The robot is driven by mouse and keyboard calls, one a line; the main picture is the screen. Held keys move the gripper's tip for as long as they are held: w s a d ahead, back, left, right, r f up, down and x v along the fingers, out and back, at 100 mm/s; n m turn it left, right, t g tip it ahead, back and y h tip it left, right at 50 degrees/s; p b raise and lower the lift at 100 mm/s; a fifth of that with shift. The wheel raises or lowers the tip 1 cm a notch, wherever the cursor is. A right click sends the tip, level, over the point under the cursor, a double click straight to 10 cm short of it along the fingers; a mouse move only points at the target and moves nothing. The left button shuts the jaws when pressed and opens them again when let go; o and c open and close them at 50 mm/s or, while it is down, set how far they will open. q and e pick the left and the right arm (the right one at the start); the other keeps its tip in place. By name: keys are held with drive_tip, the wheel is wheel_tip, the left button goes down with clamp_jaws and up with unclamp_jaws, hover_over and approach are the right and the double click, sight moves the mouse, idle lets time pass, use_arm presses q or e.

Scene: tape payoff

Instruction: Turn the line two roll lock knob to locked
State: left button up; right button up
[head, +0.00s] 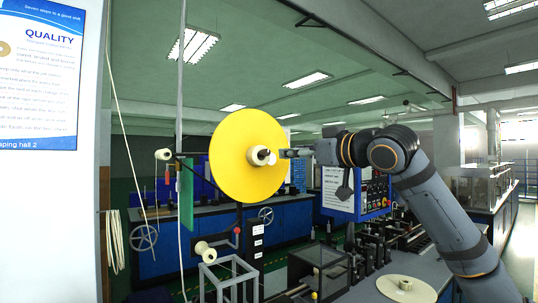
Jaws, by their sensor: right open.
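A large yellow disc-shaped roll (239,176) stands upright at the centre of the head view. A pale hub with a small dark knob (263,156) sits at its middle. My right gripper (285,153) comes in from the right, level with the hub, and its fingertips are close to the knob. The gripper is open; I cannot tell whether it touches the knob. The fingers are small and partly merge with the background. My left gripper is not in view.
A blue control panel (345,193) with buttons stands behind my right arm. A pale disc (407,289) lies on the bench at the lower right. A white wall with a quality poster (40,70) is at the left.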

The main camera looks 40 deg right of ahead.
sight(268, 152)
drive_tip(key=w+p, duration=0.2)
drive_tip(key=w, duration=0.1)
drive_tip(key=w+p, duration=0.2)
drive_tip(key=w, duration=0.1)
drive_tip(key=w+p, duration=0.2)
drive_tip(key=w, duration=0.1)
drive_tip(key=shift+w+d+r+p, duration=0.15)
drive_tip(key=shift+w+d+p, duration=0.15)
drive_tip(key=shift+d, duration=0.1)
drive_tip(key=shift+w, duration=0.15)
drive_tip(key=shift+f, duration=0.2)
clamp_jaws()
